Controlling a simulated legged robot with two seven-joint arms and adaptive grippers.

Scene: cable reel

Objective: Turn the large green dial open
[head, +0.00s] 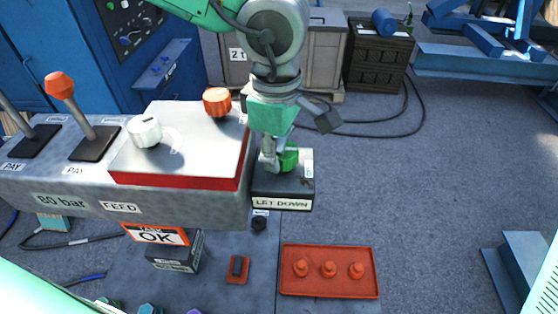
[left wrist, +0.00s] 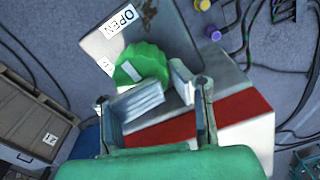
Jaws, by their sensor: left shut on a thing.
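The large green dial (head: 289,157) sits on top of a dark box (head: 285,188) with a "LET DOWN" label on its front. In the left wrist view the ribbed green dial (left wrist: 143,62) shows just beyond my finger pads (left wrist: 163,92). An "OPEN" label (left wrist: 119,21) is on the box top beside it. My right gripper is not in view.
Left of the box is a grey console (head: 150,200) with a white knob (head: 144,131), an orange knob (head: 217,102) and two levers. A red tray (head: 329,271) with orange pegs lies in front. Crates (head: 379,58) stand behind.

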